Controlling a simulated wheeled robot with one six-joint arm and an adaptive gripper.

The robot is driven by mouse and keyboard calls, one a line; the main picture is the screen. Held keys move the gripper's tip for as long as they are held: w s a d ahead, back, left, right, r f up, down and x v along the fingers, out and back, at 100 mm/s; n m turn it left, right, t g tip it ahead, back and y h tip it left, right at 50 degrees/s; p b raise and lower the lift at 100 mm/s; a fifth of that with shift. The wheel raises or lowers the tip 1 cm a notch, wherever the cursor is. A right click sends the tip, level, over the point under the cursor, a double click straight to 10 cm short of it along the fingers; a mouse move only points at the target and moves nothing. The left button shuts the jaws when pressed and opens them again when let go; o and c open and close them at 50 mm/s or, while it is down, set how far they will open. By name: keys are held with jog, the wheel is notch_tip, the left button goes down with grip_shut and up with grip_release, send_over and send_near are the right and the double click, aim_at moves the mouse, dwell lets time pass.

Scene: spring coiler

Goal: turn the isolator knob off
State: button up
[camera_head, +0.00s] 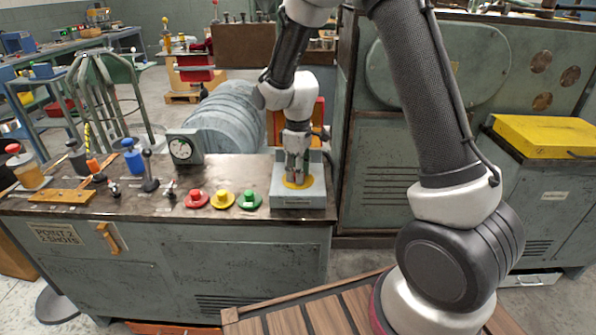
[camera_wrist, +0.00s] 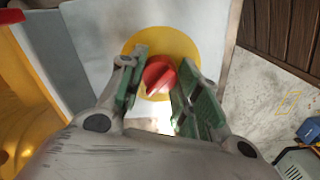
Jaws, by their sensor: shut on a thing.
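The isolator knob (camera_wrist: 157,76) is red and sits at the centre of a round yellow plate (camera_wrist: 183,42) on a grey box (camera_head: 297,201). My gripper (camera_wrist: 158,84) is over the box, pointing down, with its green-padded fingers on both sides of the knob. It is shut on the knob. In the head view my gripper (camera_head: 296,178) covers most of the knob, and the yellow plate (camera_head: 306,182) shows around its fingertips. The knob's ridge lies at a slant in the wrist view. I cannot read any position marks.
Red (camera_head: 196,199), yellow (camera_head: 222,199) and green (camera_head: 249,200) buttons stand in a row left of the box. Further left are a dial gauge (camera_head: 183,149), a black-knobbed lever (camera_head: 149,172) and a blue bottle (camera_head: 133,157). A large grey coil (camera_head: 233,117) lies behind the bench.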

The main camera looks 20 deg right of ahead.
jog(key=o, duration=1.1)
notch_tip(320, 180, up, 12)
